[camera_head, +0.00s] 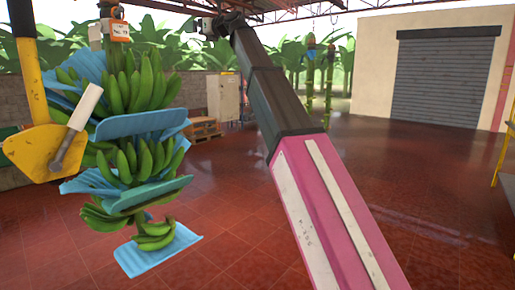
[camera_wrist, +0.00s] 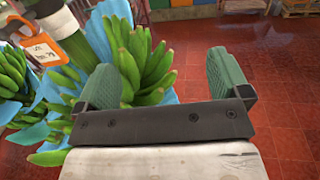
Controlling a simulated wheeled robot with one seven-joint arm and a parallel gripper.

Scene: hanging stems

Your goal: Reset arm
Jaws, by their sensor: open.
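My arm, pink and black, reaches up through the middle of the head view; its far end is small near the top, and the fingers cannot be made out there. In the wrist view my gripper (camera_wrist: 161,80) has its two green fingers wide apart, with nothing held between them. A hanging stem of green bananas (camera_head: 148,88) with blue sheets between its hands is at the left of the head view. The same bananas (camera_wrist: 140,55) show in the wrist view beyond and beside the left finger. An orange tag (camera_head: 115,30) hangs at the stem's top.
Wooden pallets (camera_head: 203,128) and a pale cabinet (camera_head: 223,97) are behind. More green stems (camera_head: 329,80) hang near the grey shutter (camera_head: 443,80). The red tiled floor is mostly clear.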

